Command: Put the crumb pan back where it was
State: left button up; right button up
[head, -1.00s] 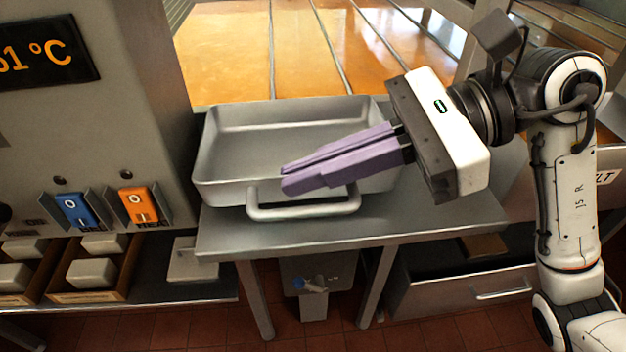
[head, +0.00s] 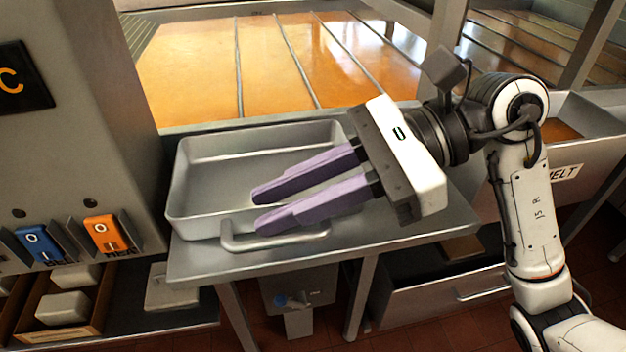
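The crumb pan (head: 200,198), a rectangular grey metal pan with a bar handle (head: 270,244) on its near side, sits on a small metal table (head: 400,232). It looks empty. My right gripper (head: 258,210) has two purple fingers, spread apart with a clear gap between them. The fingers point left over the pan's near right part, just above the handle, and cover part of its near wall. Nothing is between them. I cannot tell whether a finger touches the pan. My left gripper is not in view.
Behind the table is an orange-brown glazed bed (head: 190,70) with metal rails. At left stands a control panel with a blue switch (head: 38,244) and an orange switch (head: 103,236). A labelled trough (head: 585,150) is at right.

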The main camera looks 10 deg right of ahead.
jog(key=shift+r, duration=0.15)
jog(key=v, duration=1.2)
jog(key=shift+s, duration=0.1)
